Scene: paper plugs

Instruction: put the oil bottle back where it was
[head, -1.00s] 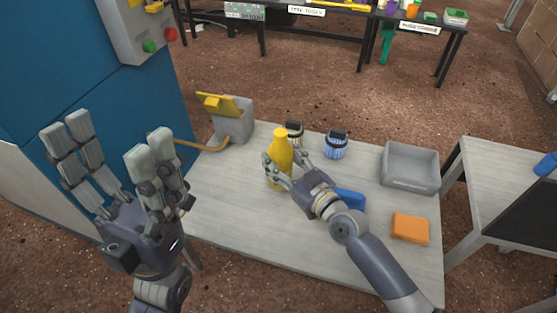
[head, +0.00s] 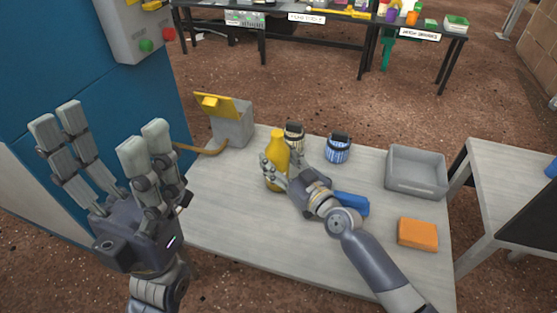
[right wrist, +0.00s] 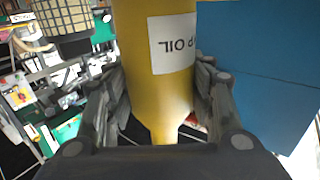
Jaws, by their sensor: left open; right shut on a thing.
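The yellow oil bottle (head: 277,160) stands upright over the left middle of the grey table (head: 240,215). I cannot tell whether its base touches the top. My right gripper (head: 280,180) is shut on it, with fingers around its body. In the right wrist view the bottle (right wrist: 150,80) appears upside down, its white label partly reading "OIL", between the fingers of my right gripper (right wrist: 160,105). My left gripper (head: 105,150) is open and empty, raised left of the table with its fingers up.
Behind the bottle are a beige-and-black container (head: 294,137) and a blue striped one (head: 338,148). A grey box with a yellow lid (head: 232,125) stands back left. A grey bin (head: 415,172), orange block (head: 417,233) and blue object (head: 351,204) are right. The front left tabletop is clear.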

